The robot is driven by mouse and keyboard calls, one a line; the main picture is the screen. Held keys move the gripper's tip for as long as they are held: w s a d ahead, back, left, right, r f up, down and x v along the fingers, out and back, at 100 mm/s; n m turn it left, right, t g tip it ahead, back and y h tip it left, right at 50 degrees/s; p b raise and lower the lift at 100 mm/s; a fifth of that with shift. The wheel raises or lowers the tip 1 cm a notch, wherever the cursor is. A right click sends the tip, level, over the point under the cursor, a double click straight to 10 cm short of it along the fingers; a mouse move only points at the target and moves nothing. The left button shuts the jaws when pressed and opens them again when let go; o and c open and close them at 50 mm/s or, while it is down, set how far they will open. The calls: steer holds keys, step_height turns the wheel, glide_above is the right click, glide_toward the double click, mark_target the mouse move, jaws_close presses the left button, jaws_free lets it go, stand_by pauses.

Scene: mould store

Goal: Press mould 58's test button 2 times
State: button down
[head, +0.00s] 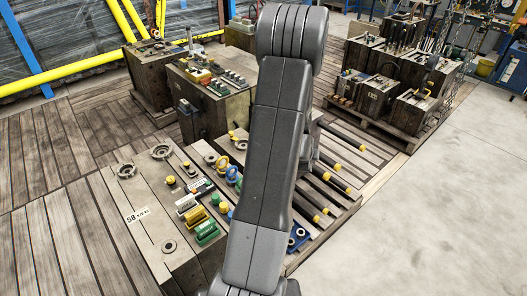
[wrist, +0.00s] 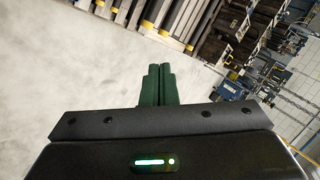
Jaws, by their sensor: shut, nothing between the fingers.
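Mould 58 (head: 150,240) is a grey block at the front left of the head view, with a white label reading 58 on its top. On its top are several fittings, among them a yellow button-like knob (head: 170,180), a yellow connector (head: 195,215) and a green connector (head: 206,232). I cannot tell which fitting is the test button. My arm crosses the middle of the head view and hides part of the fittings' right side. My gripper (wrist: 157,70) shows in the wrist view with its dark green fingers together and empty, over pale floor; the head view does not show it.
Another mould (head: 205,100) with fittings stands behind mould 58. A pallet (head: 385,125) of several moulds is at the back right. Yellow-tipped dark bars (head: 340,140) lie right of my arm. Bare concrete floor (head: 450,210) is open at the right.

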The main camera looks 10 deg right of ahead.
steer(key=s+d+r+m+g+h+p, duration=0.1)
steer(key=s+d+g+h+p, duration=0.1)
steer(key=s+d, duration=0.8)
steer(key=shift+s+d+r+m+g+h, duration=0.3)
steer(key=shift+d+r+g+h, duration=0.1)
steer(key=shift+d+g+h, duration=0.65)
steer(key=shift+w+d, duration=0.1)
